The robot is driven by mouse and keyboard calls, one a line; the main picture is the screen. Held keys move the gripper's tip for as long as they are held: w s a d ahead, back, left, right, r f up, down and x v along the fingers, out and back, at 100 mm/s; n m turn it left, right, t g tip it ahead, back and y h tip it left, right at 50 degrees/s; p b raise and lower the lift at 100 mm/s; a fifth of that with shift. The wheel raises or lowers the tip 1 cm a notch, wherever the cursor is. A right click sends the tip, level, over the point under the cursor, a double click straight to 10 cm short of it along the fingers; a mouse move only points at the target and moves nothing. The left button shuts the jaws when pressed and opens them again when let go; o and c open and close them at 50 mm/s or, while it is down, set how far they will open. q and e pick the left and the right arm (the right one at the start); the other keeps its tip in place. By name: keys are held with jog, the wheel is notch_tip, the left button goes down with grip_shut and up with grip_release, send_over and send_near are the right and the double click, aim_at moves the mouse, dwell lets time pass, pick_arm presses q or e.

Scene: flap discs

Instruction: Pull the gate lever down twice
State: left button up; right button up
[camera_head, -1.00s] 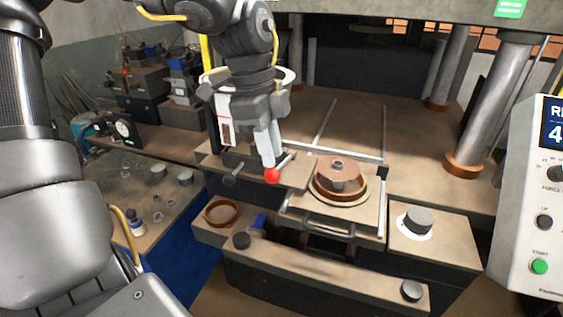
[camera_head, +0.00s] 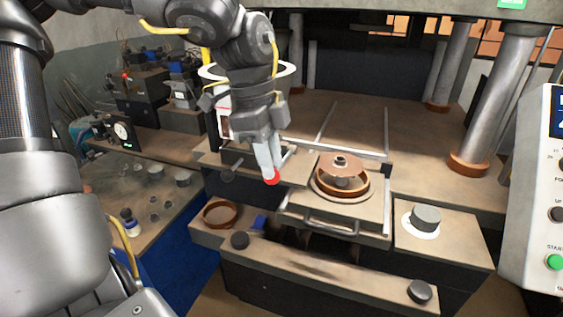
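The gate lever is a short metal rod (camera_head: 287,157) with a red ball knob (camera_head: 272,178), at the front left of the press table. My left gripper (camera_head: 269,165) points down, with its pale fingertips at the knob and covering its upper part. The fingers look close together, but whether they grip the knob is hidden. My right gripper is not in view.
Right of the lever, a brown disc (camera_head: 341,161) sits above a round ring seat (camera_head: 351,192) on a plate with a front handle (camera_head: 331,228). Steel columns (camera_head: 492,95) and a control panel (camera_head: 541,195) stand at right. A loose brown ring (camera_head: 220,213) lies front left.

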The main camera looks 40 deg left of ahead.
aim_at(272, 181)
pick_arm(q)
jog(key=shift+f+b, duration=1.5)
jog(key=shift+f, duration=0.2)
jog(key=shift+w+f+b, duration=0.2)
jog(key=shift+f+b, duration=1)
jog(key=shift+f, duration=0.1)
jog(key=shift+s+r, duration=0.1)
jog(key=shift+r, duration=0.15)
jog(key=shift+p, duration=0.3)
notch_tip(272, 181, up, 3)
jog(key=shift+r+p, duration=0.15)
jog(key=shift+p, duration=0.85)
jog(key=shift+r+p, duration=2.1)
jog(key=shift+r, duration=1.15)
